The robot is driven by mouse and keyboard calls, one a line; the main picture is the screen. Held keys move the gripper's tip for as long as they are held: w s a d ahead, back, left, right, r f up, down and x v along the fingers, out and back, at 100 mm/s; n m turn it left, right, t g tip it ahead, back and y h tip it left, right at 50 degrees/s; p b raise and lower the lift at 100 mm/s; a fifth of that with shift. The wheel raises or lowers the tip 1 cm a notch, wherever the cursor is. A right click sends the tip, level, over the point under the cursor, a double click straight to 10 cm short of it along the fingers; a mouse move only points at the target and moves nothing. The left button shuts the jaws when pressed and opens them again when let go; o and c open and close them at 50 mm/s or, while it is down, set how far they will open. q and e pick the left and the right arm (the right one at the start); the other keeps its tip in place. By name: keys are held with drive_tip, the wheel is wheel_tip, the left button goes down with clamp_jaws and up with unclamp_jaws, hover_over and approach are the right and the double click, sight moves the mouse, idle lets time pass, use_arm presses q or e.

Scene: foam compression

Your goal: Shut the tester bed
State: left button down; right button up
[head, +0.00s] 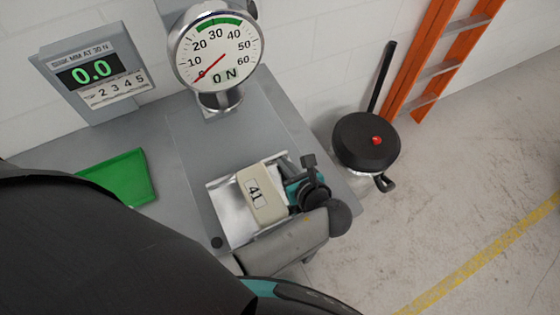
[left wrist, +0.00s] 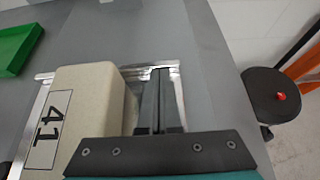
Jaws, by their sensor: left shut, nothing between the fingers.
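The tester bed (head: 225,204) is a shiny metal-lined recess in the grey tester top; its rim also shows in the left wrist view (left wrist: 176,92). A cream foam block (head: 262,193) marked 41 sits on the bed, and it shows at the left of the left wrist view (left wrist: 88,108). My left gripper (head: 284,166) is over the right part of the bed, just right of the block. Its fingers (left wrist: 155,78) are together with nothing between them. My arm hides the bed's near right edge. I cannot tell whether the fingers touch the bed. My right gripper is out of view.
A dial gauge (head: 217,50) stands behind the bed, its needle near 0. A display (head: 92,70) reads 0.0. A green tray (head: 120,177) lies at left. A black round lidded pan (head: 366,142) and an orange ladder (head: 440,45) stand right. Floor at right is clear.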

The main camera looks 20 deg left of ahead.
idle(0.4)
use_arm(q)
drive_tip(key=shift+w+a+r, duration=0.1)
drive_tip(key=shift+w+a, duration=0.3)
drive_tip(key=shift+a, duration=0.05)
drive_tip(key=w+a+p, duration=0.1)
drive_tip(key=w+a, duration=0.1)
drive_tip(key=w+a+p, duration=0.1)
drive_tip(key=w+a, duration=0.1)
drive_tip(key=a, duration=0.1)
drive_tip(key=shift+w+a+r, duration=0.1)
drive_tip(key=shift+w+a, duration=0.15)
drive_tip(key=shift+w, duration=0.1)
drive_tip(key=w+a, duration=0.6)
drive_tip(key=a, duration=0.1)
drive_tip(key=shift+w+a, duration=0.15)
drive_tip(key=shift+a, duration=0.05)
drive_tip(key=shift+w+a+f+b, duration=0.2)
drive_tip(key=shift+w+a+b, duration=0.2)
drive_tip(key=shift+a, duration=0.1)
drive_tip(key=shift+w+a+r, duration=0.1)
drive_tip(key=shift+w+r, duration=0.05)
